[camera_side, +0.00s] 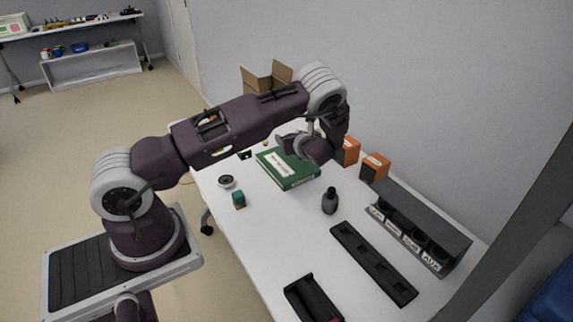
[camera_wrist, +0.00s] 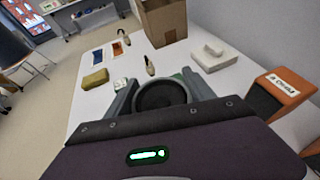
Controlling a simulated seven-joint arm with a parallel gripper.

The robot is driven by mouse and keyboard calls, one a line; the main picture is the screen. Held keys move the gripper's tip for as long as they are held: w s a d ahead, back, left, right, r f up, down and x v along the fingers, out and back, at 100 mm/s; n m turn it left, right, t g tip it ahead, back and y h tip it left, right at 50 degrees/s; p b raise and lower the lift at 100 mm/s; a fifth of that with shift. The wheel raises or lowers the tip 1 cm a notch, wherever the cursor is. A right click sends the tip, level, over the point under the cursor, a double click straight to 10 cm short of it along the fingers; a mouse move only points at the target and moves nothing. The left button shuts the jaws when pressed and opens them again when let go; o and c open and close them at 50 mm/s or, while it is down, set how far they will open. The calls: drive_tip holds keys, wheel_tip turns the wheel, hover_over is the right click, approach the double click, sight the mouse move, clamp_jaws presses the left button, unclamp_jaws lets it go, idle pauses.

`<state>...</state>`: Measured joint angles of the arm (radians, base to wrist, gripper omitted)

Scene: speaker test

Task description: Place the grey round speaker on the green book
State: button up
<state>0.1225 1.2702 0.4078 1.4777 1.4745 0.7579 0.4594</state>
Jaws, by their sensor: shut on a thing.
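The round speaker (camera_wrist: 161,96), with a dark face and grey rim, sits between the two fingers of my gripper (camera_wrist: 161,98) in the wrist view. My gripper is shut on it. In the side view my gripper (camera_side: 287,143) is over the far part of the green book, and the speaker cannot be made out there. The green book (camera_side: 291,175) lies flat on the white table with a white label on its cover. Its far end is partly hidden by my gripper. I cannot tell the height of the speaker above the book.
Orange boxes (camera_side: 375,167) stand by the wall, right of the book. A dark bottle (camera_side: 330,201), a labelled black rack (camera_side: 420,228) and a long black tray (camera_side: 373,262) are nearer. A small round white-rimmed item (camera_side: 226,182) and a green block (camera_side: 239,200) are left. A cardboard box (camera_wrist: 162,20) stands behind.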

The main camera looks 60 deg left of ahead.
sight(289, 162)
drive_tip(key=a+f, duration=0.1)
drive_tip(key=f, duration=0.2)
drive_tip(key=w+a+f, duration=0.1)
drive_tip(key=f, duration=0.2)
drive_tip(key=a+f, duration=0.1)
drive_tip(key=f, duration=0.1)
drive_tip(key=shift+w+a+f, duration=0.1)
drive_tip(key=shift+w+f, duration=0.1)
drive_tip(key=shift+f, duration=0.2)
drive_tip(key=o, duration=1.8)
drive_tip(key=shift+f, duration=0.15)
